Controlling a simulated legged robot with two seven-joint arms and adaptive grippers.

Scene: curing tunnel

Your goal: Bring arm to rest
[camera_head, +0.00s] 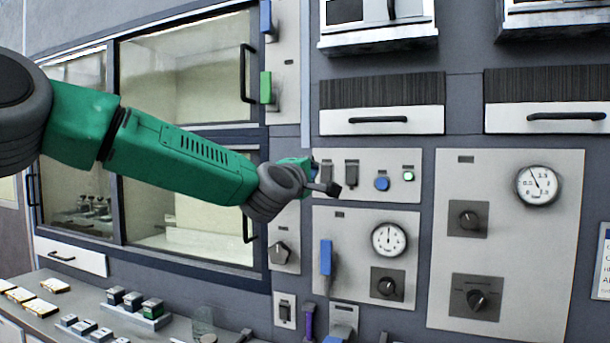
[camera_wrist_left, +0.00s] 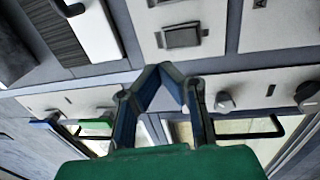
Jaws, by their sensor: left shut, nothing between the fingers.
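My left arm (camera_head: 160,145), green with dark grey joints, reaches in from the left across the front of the panel wall. My left gripper (camera_head: 330,188) is in front of the upper control panel (camera_head: 325,160), near its dark switches. In the left wrist view the fingertips of the left gripper (camera_wrist_left: 165,72) meet, with nothing between them. A panel with a dark rectangular switch (camera_wrist_left: 182,36) lies beyond the fingertips. I cannot tell whether the gripper touches the panel. My right gripper is in neither view.
Glass-doored cabinets (camera_head: 185,70) stand behind the arm. A blue button (camera_head: 382,183), a green button (camera_head: 408,176), a blue lever (camera_head: 326,257) and gauges (camera_head: 389,240) are near the gripper. A grey counter (camera_head: 75,300) at lower left holds several small blocks.

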